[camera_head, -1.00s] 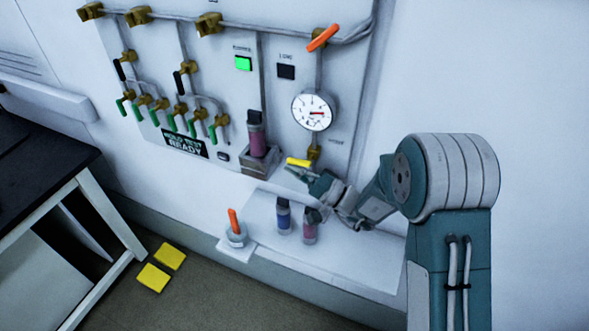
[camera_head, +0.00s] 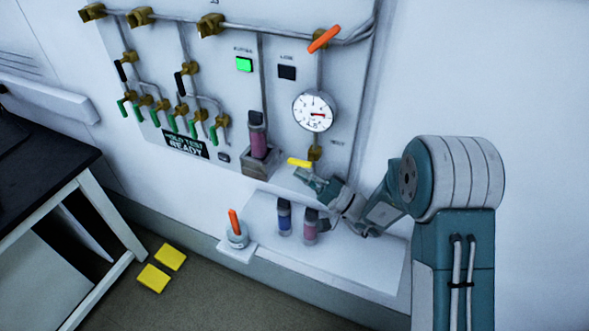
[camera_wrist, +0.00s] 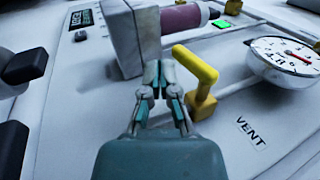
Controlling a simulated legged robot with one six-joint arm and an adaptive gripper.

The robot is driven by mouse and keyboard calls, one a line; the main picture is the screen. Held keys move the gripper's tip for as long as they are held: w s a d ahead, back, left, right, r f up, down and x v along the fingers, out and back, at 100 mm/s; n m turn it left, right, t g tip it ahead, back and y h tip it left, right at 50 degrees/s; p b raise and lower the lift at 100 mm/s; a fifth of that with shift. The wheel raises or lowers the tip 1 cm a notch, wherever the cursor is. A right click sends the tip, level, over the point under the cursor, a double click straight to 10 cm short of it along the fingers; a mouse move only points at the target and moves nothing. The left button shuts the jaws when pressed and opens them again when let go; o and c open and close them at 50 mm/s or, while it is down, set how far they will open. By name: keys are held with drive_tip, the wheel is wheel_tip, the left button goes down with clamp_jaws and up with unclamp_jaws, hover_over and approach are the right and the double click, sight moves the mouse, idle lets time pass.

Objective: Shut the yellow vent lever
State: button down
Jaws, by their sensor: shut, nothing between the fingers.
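The yellow vent lever (camera_head: 299,162) sits on the wall panel below the round gauge, on a brass valve body (camera_head: 315,153). In the head view its handle lies roughly crosswise, pointing left. In the wrist view the yellow lever (camera_wrist: 197,70) stands just right of my fingers, close to them, beside the printed word VENT (camera_wrist: 250,132). My gripper (camera_head: 301,174) is just below the lever in the head view. In the wrist view my gripper (camera_wrist: 159,70) has its fingers together and empty. I cannot tell whether a finger touches the lever.
A pink column stands in a grey holder (camera_head: 260,163) left of the lever. The gauge (camera_head: 314,111) is above it. A shelf (camera_head: 345,262) below carries a blue column (camera_head: 284,216), a pink column (camera_head: 310,226) and an orange-handled item (camera_head: 236,232). Orange lever (camera_head: 324,39) is higher up.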

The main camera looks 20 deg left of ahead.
drive_tip(key=v, duration=0.9)
drive_tip(key=shift+d+f, duration=0.2)
drive_tip(key=shift+d, duration=0.15)
